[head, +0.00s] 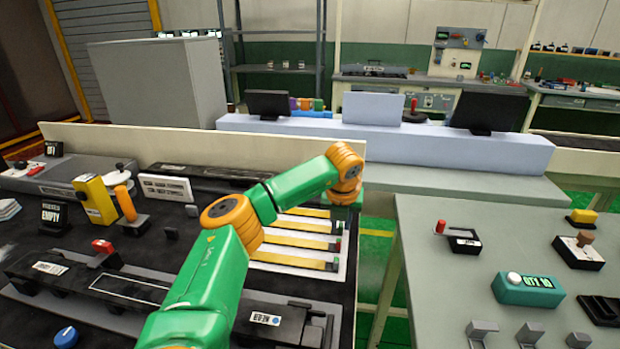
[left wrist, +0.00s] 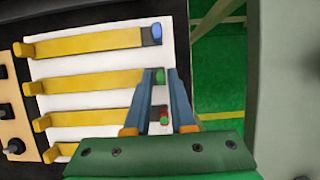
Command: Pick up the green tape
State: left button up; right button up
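A white board (left wrist: 100,65) carries several yellow strips with coloured right ends. In the left wrist view, one strip (left wrist: 95,82) ends in a green piece (left wrist: 159,76), which I take as the green tape. Strips above and below it have a blue end (left wrist: 156,31) and a red end (left wrist: 163,115). My left gripper (left wrist: 166,77) is open and empty, its fingertips near the green end; I cannot tell whether they touch it. In the head view the strips (head: 293,241) lie right of my left arm, which hides the fingers and part of the board. My right gripper is out of view.
A black-topped bench (head: 60,290) on the left holds a yellow device (head: 95,198) and black fixtures. A grey-green table (head: 430,290) with small devices stands on the right, beyond a floor gap. A cream ledge (head: 190,145) runs behind the bench.

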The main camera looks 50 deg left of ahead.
pick_arm(q)
jog(key=shift+w+f, duration=0.1)
jog(key=shift+f, duration=0.1)
grip_shut()
